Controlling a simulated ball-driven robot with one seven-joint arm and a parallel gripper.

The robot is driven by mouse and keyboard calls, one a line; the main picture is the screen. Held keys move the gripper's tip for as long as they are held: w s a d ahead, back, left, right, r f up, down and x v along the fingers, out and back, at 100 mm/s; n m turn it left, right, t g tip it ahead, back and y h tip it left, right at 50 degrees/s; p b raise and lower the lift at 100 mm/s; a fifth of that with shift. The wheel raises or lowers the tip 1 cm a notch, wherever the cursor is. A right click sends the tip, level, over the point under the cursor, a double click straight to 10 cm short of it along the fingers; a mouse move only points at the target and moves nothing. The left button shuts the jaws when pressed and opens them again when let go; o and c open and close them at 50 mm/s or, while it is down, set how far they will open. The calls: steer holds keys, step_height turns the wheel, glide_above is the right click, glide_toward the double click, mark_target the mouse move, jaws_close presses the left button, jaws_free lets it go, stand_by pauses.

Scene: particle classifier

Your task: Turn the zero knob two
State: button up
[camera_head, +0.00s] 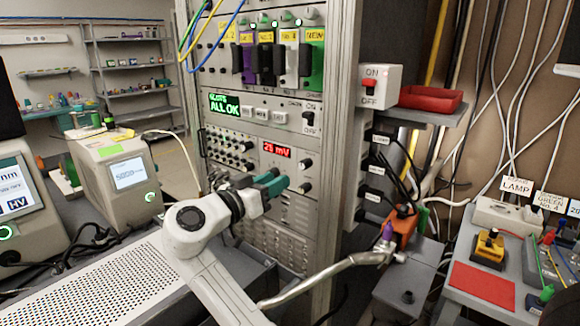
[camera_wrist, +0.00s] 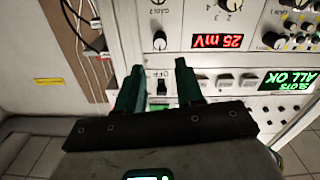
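My gripper (camera_head: 279,178) has teal fingers, parted, in front of the rack panel with a red 25 mV display (camera_head: 276,150). In the wrist view, turned upside down, my gripper (camera_wrist: 158,65) is open with nothing between its fingers. A black upper knob (camera_head: 305,163) is right of the display; it also shows in the wrist view (camera_wrist: 160,40), just beyond the fingertips. A lower black knob (camera_head: 304,187) sits beneath it, right of the fingers. I see no contact with either knob.
Above the display are a green ALL OK screen (camera_head: 231,107) and a toggle switch (camera_head: 308,120). Small knobs (camera_head: 230,148) fill the panel on the left. An ON/OFF box (camera_head: 380,86) and a red tray (camera_head: 430,98) stand right of the rack.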

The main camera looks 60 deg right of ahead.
mark_target(301, 167)
steer(key=p+x, duration=0.2)
steer(key=x, duration=0.8)
steer(key=shift+d, duration=0.15)
steer(key=shift+c, duration=0.5)
jaws_close()
